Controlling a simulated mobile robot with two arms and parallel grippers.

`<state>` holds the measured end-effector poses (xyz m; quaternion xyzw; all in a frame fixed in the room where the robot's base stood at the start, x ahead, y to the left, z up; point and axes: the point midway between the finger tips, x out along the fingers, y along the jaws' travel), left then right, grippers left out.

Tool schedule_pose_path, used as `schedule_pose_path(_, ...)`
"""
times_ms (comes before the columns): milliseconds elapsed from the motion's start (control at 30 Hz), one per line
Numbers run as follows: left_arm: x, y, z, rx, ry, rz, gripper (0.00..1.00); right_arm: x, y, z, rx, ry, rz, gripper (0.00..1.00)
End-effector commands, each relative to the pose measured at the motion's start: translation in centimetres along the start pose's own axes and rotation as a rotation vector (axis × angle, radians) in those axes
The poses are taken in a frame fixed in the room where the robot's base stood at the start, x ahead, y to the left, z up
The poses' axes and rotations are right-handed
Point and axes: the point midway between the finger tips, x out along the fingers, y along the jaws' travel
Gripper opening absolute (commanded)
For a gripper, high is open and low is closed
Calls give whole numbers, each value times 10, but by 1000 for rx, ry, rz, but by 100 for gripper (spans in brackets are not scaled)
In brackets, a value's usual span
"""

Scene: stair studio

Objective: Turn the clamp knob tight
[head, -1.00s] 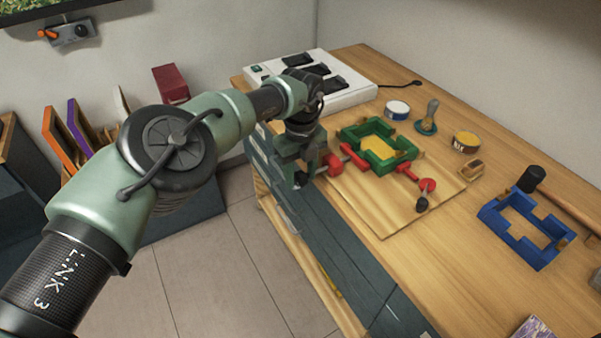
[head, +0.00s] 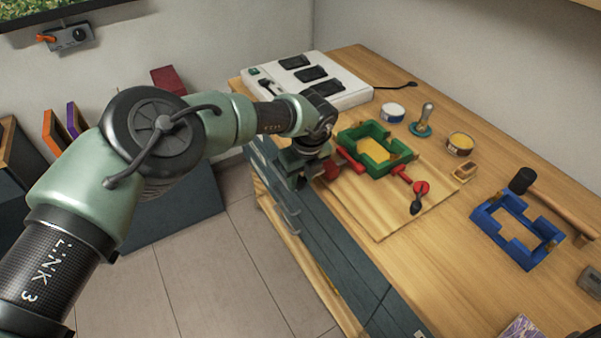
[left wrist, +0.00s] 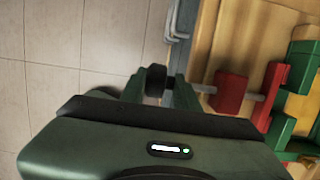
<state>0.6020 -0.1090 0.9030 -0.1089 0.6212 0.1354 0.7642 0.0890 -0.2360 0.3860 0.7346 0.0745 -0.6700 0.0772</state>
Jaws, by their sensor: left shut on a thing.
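The red clamp lies across the green square frame (head: 368,163) on the wooden board. In the left wrist view, a metal rod runs from its red block (left wrist: 230,92) to a black knob (left wrist: 156,78) over the bench edge. My left gripper (left wrist: 158,88) has its fingers around that knob, shut on it. In the head view my left gripper (head: 300,178) is at the bench's near-left edge and hides the knob. At the clamp's other end are a red part (head: 421,187) and a black handle (head: 416,207). My right gripper is not in view.
A blue frame (head: 515,228), a mallet (head: 523,180), tins (head: 461,143) and a stamp-like tool (head: 424,120) stand to the right. A white box with black slots (head: 345,97) is behind. Grey drawer fronts with handles (head: 290,215) lie below the gripper.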

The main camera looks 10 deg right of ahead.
Motion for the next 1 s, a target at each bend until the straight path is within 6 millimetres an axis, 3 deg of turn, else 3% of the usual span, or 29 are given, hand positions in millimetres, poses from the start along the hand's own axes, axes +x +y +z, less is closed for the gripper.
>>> schedule_pose_path(433,4,6,-1,1,-40,14,0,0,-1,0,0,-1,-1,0)
schedule_pose_path(467,4,6,-1,1,-40,14,39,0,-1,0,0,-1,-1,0)
schedule_pose_path(500,4,6,0,1,-40,14,44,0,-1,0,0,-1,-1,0)
schedule_pose_path(1000,2,2,0,1,-42,4,44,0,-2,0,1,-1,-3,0)
